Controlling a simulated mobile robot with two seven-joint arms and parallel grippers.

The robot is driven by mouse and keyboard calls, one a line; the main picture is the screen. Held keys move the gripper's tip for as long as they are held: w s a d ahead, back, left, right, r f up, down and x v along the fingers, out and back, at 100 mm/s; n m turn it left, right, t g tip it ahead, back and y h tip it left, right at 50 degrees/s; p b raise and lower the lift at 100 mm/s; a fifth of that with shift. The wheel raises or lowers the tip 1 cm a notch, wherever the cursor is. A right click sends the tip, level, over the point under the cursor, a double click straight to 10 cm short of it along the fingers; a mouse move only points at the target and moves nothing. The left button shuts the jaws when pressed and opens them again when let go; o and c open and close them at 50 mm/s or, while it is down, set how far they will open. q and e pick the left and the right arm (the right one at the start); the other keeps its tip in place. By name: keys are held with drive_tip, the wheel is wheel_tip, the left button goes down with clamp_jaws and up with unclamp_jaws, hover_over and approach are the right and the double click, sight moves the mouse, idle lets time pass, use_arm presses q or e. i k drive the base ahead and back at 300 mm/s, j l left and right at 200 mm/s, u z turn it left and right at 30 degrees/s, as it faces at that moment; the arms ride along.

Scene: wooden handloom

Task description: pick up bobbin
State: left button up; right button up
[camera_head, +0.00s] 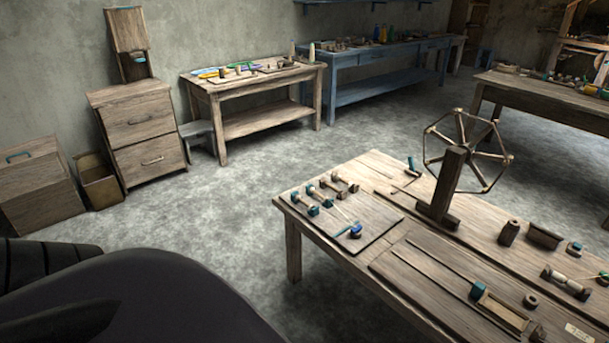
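Several small bobbin-like pieces with teal and brown ends, such as one bobbin (326,199), lie in a slanting row on a wooden board (372,240) at the left end of the near table. A small piece with a blue part (355,231) lies apart from them, nearer the board's front edge. A larger pale spool-like piece (566,284) lies at the table's right. I cannot tell which of these is the bobbin meant. Neither of my grippers is in view.
A spoked wheel (468,150) on a post stands on the near table (375,159). A dark cylinder (509,232) and a small box (543,236) stand right of it. Drawers (137,125) and other benches stand behind. The floor between is clear.

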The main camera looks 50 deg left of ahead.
sight(325, 183)
drive_tip(key=j+u, duration=0.1)
drive_tip(key=u, duration=1.2)
drive_tip(key=i+j+z, duration=0.15)
drive_tip(key=i+j, duration=0.45)
drive_tip(key=i+j+z, duration=0.15)
drive_tip(key=i+j, duration=0.45)
drive_tip(key=i+j+z, duration=0.15)
drive_tip(key=i+j, duration=0.35)
drive_tip(key=j, duration=0.3)
drive_tip(key=i+j, duration=0.2)
drive_tip(key=i, duration=0.2)
drive_tip(key=i+j, duration=0.2)
drive_tip(key=i, duration=0.15)
drive_tip(key=l+z, duration=0.05)
